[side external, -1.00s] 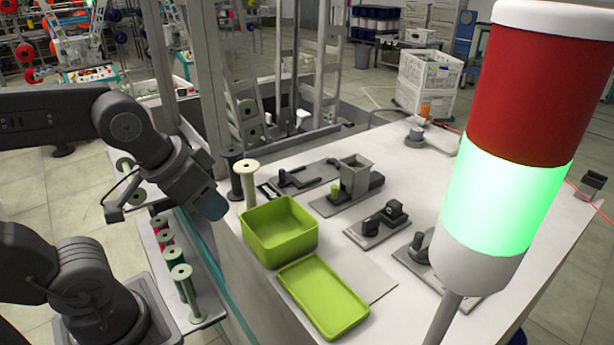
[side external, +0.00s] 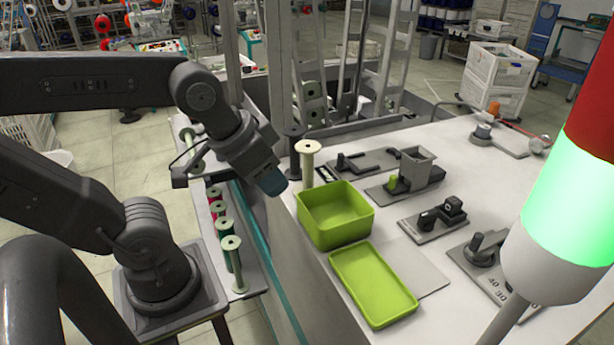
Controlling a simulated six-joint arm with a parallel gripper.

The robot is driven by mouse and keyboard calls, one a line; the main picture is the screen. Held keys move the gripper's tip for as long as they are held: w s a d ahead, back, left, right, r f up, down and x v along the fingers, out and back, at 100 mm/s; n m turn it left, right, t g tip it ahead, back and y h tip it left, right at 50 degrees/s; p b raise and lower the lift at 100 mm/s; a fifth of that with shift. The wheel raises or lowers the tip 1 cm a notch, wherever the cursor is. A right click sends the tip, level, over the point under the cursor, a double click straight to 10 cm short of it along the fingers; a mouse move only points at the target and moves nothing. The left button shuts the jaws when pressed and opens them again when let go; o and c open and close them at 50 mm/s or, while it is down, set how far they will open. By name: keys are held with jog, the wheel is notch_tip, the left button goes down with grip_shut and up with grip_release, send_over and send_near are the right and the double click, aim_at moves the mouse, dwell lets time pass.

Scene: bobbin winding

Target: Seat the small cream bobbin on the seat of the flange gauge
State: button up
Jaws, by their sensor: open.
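A cream bobbin (side external: 308,168) with a wide top flange stands upright behind the green bin, beside a dark bobbin (side external: 294,150). I cannot tell for sure whether it is the small one. Several flat grey fixtures lie on the table; one has a dark fork-like part (side external: 352,161), one an upright grey block (side external: 416,166) with a small green piece beside it. I cannot tell which is the flange gauge. My gripper (side external: 270,184) points down and right, above the table's left edge, left of the cream bobbin and apart from it. It is open and holds nothing visible; its fingers are hard to make out.
A green bin (side external: 337,232) and a shallow green tray (side external: 374,284) occupy the table's front left. A rack (side external: 252,284) of flanged bobbins runs below my arm. More fixtures (side external: 432,222) lie to the right. A red-green signal tower (side external: 562,205) blocks part of the right side.

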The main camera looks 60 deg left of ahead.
jog(key=shift+o, duration=0.7)
jog(key=shift+r, duration=0.15)
jog(key=shift+o, duration=1.2)
notch_tip(320, 180, up, 15)
jog(key=shift+w+r+m, duration=0.15)
jog(key=shift+w+m, duration=0.05)
jog(key=shift+m, duration=0.2)
jog(key=m+g, duration=0.6)
jog(key=m, duration=1.1)
send_over(308, 146)
jog(key=shift+f, duration=6.5)
jog(key=shift+r, duration=0.1)
